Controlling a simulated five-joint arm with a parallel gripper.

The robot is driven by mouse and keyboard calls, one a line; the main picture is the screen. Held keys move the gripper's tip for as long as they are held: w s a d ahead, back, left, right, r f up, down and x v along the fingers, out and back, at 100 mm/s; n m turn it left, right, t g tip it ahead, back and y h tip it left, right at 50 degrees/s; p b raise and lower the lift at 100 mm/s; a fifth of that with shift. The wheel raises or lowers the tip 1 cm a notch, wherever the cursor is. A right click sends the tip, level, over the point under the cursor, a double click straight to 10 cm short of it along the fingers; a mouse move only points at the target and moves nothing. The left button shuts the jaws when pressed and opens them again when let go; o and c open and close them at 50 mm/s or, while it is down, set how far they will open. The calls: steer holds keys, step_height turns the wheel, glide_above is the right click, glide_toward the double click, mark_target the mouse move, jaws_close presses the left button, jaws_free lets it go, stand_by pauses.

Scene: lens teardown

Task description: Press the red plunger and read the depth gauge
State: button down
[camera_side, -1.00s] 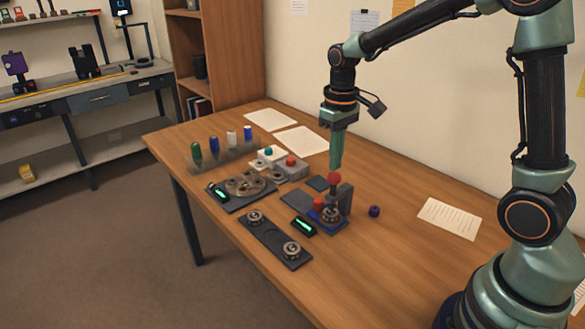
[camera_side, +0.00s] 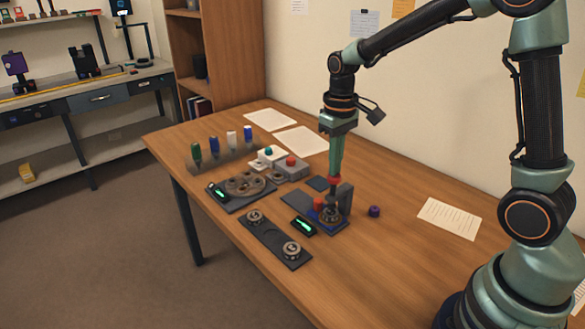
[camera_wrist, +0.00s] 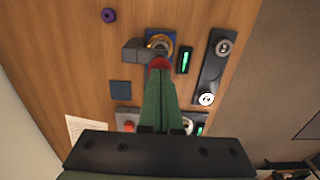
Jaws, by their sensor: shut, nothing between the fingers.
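The red plunger (camera_side: 334,182) stands upright on a blue-based press fixture (camera_side: 331,222) with a dark upright block behind it. My gripper (camera_side: 335,172) is shut and empty, pointing down, with its tips at the top of the plunger's red knob and seemingly touching it. In the wrist view the fingertips (camera_wrist: 160,77) cover part of the red knob (camera_wrist: 160,63). A small dark gauge with a lit green display (camera_side: 303,226) lies beside the fixture, and it also shows in the wrist view (camera_wrist: 185,59). Its digits are too small to read.
A second red knob (camera_side: 318,203) sits close to the plunger. A dark plate with two lens rings (camera_side: 275,241) lies in front. A purple ring (camera_side: 374,211) rests right of the fixture. Button boxes (camera_side: 290,168) and coloured cylinders (camera_side: 214,144) stand behind. The table's right side is mostly clear.

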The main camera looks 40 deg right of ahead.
steer(key=shift+f, duration=0.4)
steer(key=shift+s+f, duration=0.1)
steer(key=shift+f, duration=1.2)
stand_by(0.4)
steer(key=shift+r, duration=4.65)
